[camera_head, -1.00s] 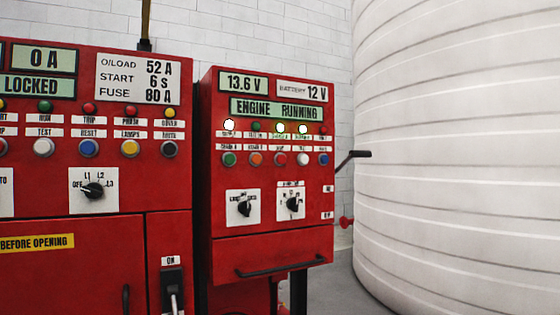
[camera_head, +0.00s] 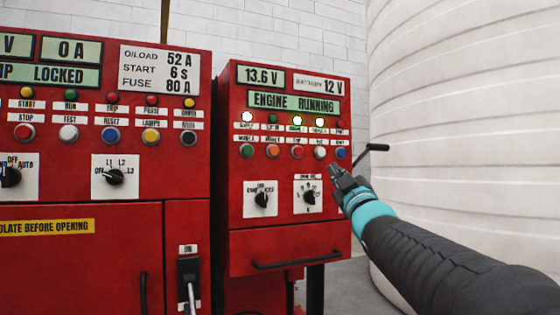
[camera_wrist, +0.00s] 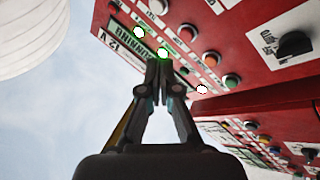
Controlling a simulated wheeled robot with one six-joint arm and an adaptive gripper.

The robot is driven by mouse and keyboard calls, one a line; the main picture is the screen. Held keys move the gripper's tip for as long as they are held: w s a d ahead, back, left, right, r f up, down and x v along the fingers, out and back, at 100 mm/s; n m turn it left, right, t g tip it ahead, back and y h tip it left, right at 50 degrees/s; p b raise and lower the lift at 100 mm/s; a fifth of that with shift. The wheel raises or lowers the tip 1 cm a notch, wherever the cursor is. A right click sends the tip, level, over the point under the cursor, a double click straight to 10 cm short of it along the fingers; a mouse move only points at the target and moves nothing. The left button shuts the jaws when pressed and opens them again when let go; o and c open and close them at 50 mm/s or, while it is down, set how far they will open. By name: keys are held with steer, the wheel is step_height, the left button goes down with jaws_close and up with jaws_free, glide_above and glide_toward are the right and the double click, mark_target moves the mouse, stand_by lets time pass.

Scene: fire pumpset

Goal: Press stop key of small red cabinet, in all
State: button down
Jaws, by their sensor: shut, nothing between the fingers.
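The small red cabinet (camera_head: 290,235) stands at the centre right in the head view, with a row of green, orange, red (camera_head: 298,152), white and blue buttons. Their labels are too small to read surely. Its display (camera_head: 293,103) reads "ENGINE RUNNING", and several lamps below it glow white. My gripper (camera_head: 336,170) is shut and empty at the right edge of the panel, just below the blue button (camera_head: 341,153). In the wrist view, my gripper (camera_wrist: 158,68) shows in front of the tilted panel, with the red button (camera_wrist: 190,33) to the upper right of the fingertips.
A larger red cabinet (camera_head: 75,260) stands to the left, with its own buttons and selector switches. Two selector switches sit below the small cabinet's button row. A black crank handle (camera_head: 376,147) sticks out at the right. A large white ribbed tank (camera_head: 465,110) fills the right side.

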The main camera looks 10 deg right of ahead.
mark_target(298, 152)
steer(key=shift+w+a+r+n+y+b, duration=0.15)
steer(key=shift+a+r+n+y, duration=0.25)
steer(key=shift+r+n+y, duration=0.85)
steer(key=shift+w+a+r+n+y+b, duration=0.2)
steer(key=shift+a+r+n+y, duration=0.2)
steer(key=shift+n+y, duration=1.7)
steer(key=shift+w+a+r+n+y+b, duration=0.15)
steer(key=shift+a+r+n+y, duration=0.2)
steer(key=shift+r+n+y, duration=0.9)
steer(key=shift+w+f+y, duration=0.15)
steer(key=shift+f+y, duration=0.25)
steer(key=shift+y, duration=0.3)
steer(key=shift+w+a+p, duration=0.45)
steer(key=shift+w+p, duration=0.35)
steer(key=shift+w, duration=0.55)
steer(key=shift+w+a+p, duration=0.45)
steer(key=shift+w+p, duration=0.4)
steer(key=shift+w, duration=0.5)
steer(key=shift+w+a+p, duration=0.45)
steer(key=shift+w+p, duration=0.35)
steer(key=shift+w, duration=0.55)
steer(key=shift+w, duration=0.1)
steer(key=shift+w+a, duration=0.15)
steer(key=shift+w, duration=0.15)
